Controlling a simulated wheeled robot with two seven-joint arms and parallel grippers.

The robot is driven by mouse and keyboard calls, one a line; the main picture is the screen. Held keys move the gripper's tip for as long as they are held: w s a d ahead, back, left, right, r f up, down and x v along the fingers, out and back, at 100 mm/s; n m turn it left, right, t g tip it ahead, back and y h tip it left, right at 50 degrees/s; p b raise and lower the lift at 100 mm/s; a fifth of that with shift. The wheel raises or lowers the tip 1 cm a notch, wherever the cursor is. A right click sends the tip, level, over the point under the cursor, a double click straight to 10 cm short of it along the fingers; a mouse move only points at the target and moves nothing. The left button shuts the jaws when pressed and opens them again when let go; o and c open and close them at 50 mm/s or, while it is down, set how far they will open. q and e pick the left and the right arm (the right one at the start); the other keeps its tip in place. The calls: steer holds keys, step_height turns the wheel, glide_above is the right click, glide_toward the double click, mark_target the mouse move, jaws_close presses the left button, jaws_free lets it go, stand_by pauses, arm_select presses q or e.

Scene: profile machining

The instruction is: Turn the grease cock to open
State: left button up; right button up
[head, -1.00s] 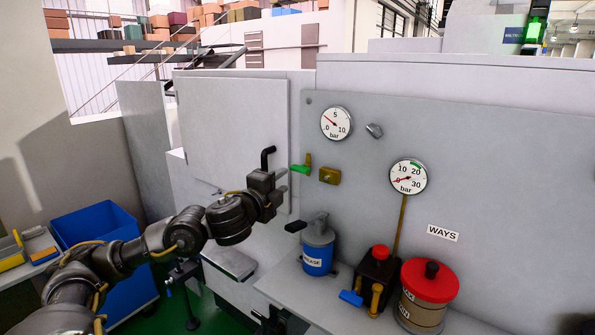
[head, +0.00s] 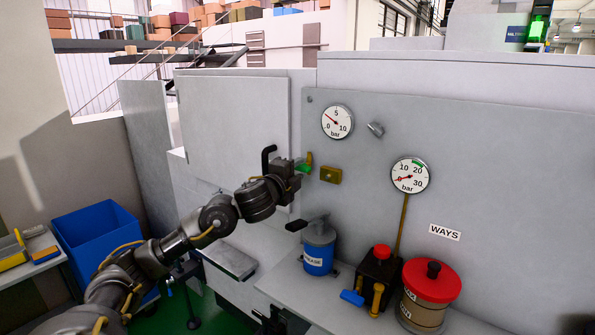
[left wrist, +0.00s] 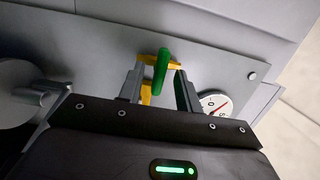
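A cock with a green handle (head: 303,167) and a brass body (head: 309,157) sits on the grey machine panel (head: 500,140), left of a brass block (head: 331,175). My left gripper (head: 291,166) is at the handle. In the left wrist view the green handle (left wrist: 160,66) stands between the two spread fingers of my left gripper (left wrist: 160,86), with gaps showing on both sides. Part of the yellow brass (left wrist: 146,93) shows behind it. A blue grease pot (head: 319,258) with a grey top and lever stands below on the shelf. My right gripper is not in view.
An upper gauge (head: 337,121) and a lower gauge (head: 410,175) are on the panel. A black box with a red cap (head: 379,270) and blue lever, and a red-lidded pot (head: 431,281), stand on the shelf (head: 335,300). A blue bin (head: 100,235) is at left.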

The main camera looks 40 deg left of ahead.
arm_select(q)
jaws_close()
steer(key=shift+r+n+p, duration=0.1)
steer(key=shift+n+p, duration=0.2)
steer(key=shift+p, duration=0.35)
steer(key=n+p, duration=0.2)
steer(key=p, duration=0.1)
steer(key=shift+n+g+p, duration=0.3)
steer(key=shift+n+p, duration=0.3)
steer(key=shift+p, duration=0.15)
steer(key=shift+n+h, duration=0.3)
